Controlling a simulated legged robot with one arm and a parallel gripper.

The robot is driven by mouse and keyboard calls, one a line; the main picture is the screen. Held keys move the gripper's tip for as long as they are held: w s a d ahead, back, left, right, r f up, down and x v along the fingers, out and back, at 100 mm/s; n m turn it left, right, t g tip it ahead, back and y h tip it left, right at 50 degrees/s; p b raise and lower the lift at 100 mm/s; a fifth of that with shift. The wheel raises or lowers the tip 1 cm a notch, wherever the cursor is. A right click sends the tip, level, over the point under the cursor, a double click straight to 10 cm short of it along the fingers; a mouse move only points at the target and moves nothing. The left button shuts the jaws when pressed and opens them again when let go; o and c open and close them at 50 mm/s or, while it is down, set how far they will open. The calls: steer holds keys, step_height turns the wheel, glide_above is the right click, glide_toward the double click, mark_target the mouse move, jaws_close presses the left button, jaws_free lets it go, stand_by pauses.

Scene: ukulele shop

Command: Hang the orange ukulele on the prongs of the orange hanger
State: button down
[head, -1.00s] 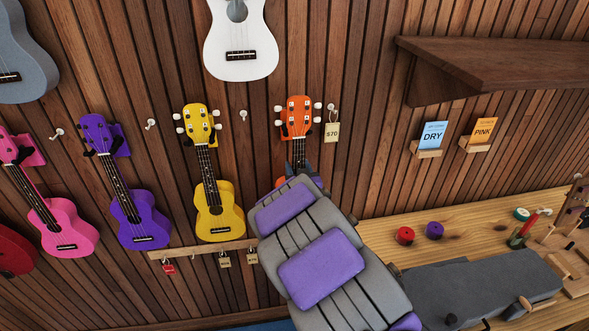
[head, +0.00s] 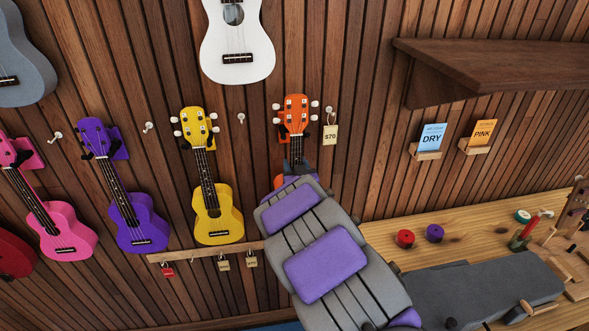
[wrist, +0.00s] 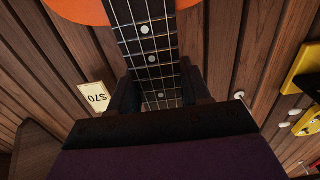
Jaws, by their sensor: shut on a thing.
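The orange ukulele (head: 296,112) is upright at the slatted wall, its orange headstock in front of the orange hanger (head: 281,131), which shows only at its edges. Whether the prongs bear the neck cannot be told. My arm hides most of the body; a bit of orange shows beside my gripper (head: 297,168). In the wrist view the gripper (wrist: 160,92) is shut on the dark fretted neck (wrist: 150,50), one finger on each side, with the orange body (wrist: 75,10) at the top edge.
The yellow ukulele (head: 217,220) hangs close on the left, with purple (head: 140,222) and pink (head: 68,238) ones beyond. A white ukulele (head: 238,45) hangs above. A $70 tag (head: 330,134) hangs just right of the headstock. A dark shelf (head: 490,70) juts out at upper right, above a wooden bench (head: 470,215).

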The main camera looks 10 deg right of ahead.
steer(key=shift+w, duration=0.45)
steer(key=shift+w+a, duration=0.2)
steer(key=shift+w, duration=0.25)
steer(key=shift+w+a, duration=0.2)
steer(key=shift+w, duration=0.25)
steer(key=shift+d, duration=0.25)
steer(key=shift+f+b, duration=0.1)
steer(key=shift+b, duration=0.2)
steer(key=shift+f+b, duration=0.4)
steer(key=shift+f, duration=0.55)
steer(key=shift+s, duration=0.75)
stand_by(0.3)
